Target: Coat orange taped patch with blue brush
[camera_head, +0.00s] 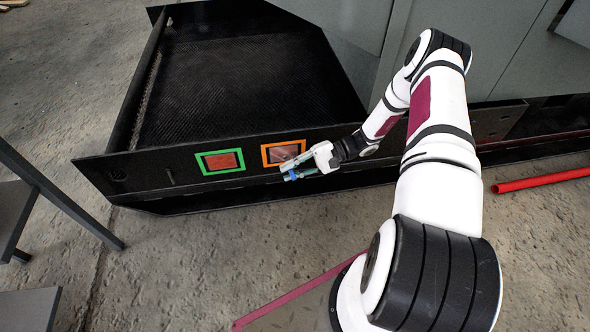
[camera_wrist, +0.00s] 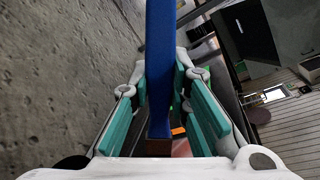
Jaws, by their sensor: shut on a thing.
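The orange taped patch (camera_head: 271,149) is on the front side of the black metal enclosure, to the right of a green taped patch (camera_head: 222,161). Its inside looks reddish brown with a paler area; the coating state cannot be told. My gripper (camera_head: 291,168) is in front of the orange patch's lower right part and hides some of it. In the wrist view my gripper (camera_wrist: 160,85) is shut on the blue brush (camera_wrist: 160,60), its teal finger pads on either side. In the head view only a small blue bit of the brush (camera_head: 291,176) shows. Bristle contact cannot be told.
The black enclosure (camera_head: 235,90) has a mesh floor and a raised front side. Grey cabinets (camera_head: 520,45) stand behind my arm. A red pipe (camera_head: 540,180) lies at the right. A grey table (camera_head: 15,195) stands at the left. Concrete floor is clear in front.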

